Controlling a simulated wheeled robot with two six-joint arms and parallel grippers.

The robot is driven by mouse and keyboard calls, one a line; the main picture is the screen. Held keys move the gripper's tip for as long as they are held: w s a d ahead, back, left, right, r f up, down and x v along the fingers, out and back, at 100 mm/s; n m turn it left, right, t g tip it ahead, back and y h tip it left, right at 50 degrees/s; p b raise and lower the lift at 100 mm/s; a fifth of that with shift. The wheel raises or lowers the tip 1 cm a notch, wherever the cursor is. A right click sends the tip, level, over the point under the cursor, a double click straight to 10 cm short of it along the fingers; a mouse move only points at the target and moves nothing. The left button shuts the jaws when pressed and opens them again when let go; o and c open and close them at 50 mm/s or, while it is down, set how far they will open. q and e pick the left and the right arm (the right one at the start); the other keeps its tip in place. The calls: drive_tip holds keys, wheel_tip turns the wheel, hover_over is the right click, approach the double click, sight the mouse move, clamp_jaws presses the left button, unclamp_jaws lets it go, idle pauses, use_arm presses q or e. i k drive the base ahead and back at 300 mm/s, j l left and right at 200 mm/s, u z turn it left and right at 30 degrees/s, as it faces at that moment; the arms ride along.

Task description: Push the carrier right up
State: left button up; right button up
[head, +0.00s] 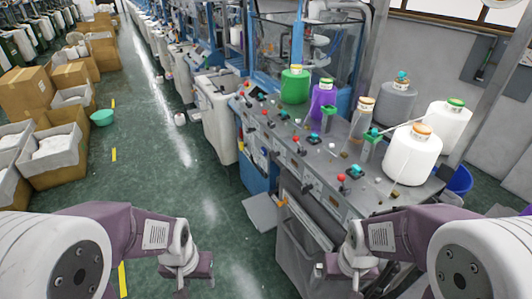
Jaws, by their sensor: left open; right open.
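A grey machine top (318,185) stands ahead and to the right, with small red-knobbed parts and levers along its front. I cannot tell which part on it is the carrier. My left gripper (190,275) is over the green floor, left of the machine and apart from it. It is open, and no object shows in it. My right gripper (345,275) is in front of the machine's near end, low in the view. It is open; its fingertips are partly cut by the lower edge, and I cannot tell if it touches anything.
Several yarn cones stand on the machine: green (295,88), purple (322,100), grey (397,103), white (412,158). A grey bin (300,235) is below the machine's front.

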sight(316, 165)
drive_tip(key=i+j+z, duration=0.55)
drive_tip(key=j+z, duration=0.2)
